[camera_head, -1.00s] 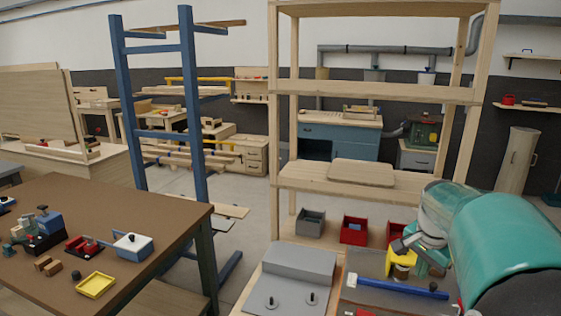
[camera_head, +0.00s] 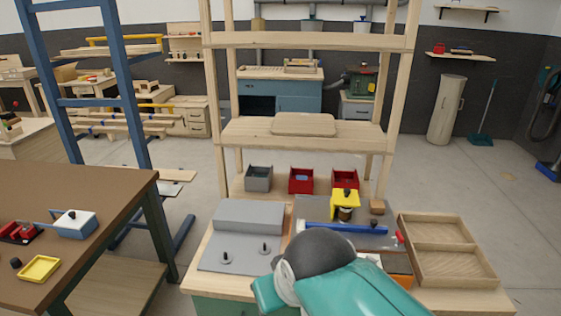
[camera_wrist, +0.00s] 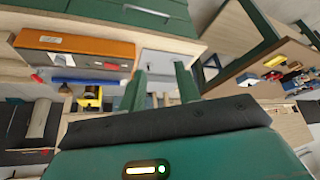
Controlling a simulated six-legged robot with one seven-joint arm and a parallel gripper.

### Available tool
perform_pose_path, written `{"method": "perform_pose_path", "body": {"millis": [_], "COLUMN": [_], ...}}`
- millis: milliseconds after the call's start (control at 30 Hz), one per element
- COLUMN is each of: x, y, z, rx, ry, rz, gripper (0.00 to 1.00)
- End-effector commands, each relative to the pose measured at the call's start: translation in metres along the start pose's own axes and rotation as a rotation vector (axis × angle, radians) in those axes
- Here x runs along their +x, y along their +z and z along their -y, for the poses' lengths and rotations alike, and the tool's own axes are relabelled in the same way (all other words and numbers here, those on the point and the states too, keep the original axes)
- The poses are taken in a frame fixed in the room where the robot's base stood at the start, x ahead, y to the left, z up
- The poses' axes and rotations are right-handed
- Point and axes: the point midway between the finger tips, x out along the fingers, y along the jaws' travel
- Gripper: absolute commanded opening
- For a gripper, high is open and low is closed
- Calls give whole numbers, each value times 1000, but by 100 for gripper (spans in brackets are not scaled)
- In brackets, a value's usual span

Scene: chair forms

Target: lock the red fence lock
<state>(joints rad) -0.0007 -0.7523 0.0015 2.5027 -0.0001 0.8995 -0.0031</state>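A small red piece (camera_head: 398,237), which looks like the red fence lock, sits at the right end of a long blue bar (camera_head: 345,228) on the grey plate of the workbench. In the wrist view the blue bar (camera_wrist: 85,81) lies left of my gripper; a small red part (camera_wrist: 57,60) shows near it, but I cannot tell if it is the lock. My gripper (camera_wrist: 160,82) has its two green fingers apart with nothing between them, over the bench. In the head view my arm hides the gripper.
A yellow-and-black block (camera_head: 344,203) stands behind the bar. A wooden tray (camera_head: 445,247) lies to the right, and a grey plate with two knobs (camera_head: 240,250) to the left. Shelf posts rise behind. A brown table (camera_head: 75,200) stands at left.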

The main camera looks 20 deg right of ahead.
Motion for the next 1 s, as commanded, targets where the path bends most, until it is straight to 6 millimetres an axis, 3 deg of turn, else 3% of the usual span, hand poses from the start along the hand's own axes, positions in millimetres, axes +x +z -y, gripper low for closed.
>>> {"method": "perform_pose_path", "body": {"millis": [267, 467, 700, 867, 1000], "x": [-1, 0, 16, 33, 49], "y": [-14, -65, -124, -150, -160], "z": [-10, -50, -125, -188, -253], "rx": [9, 29, 63, 102, 146], "ry": [30, 130, 203, 211, 195], "rz": [22, 117, 257, 343, 405], "gripper": [33, 33, 33, 33, 33]}}
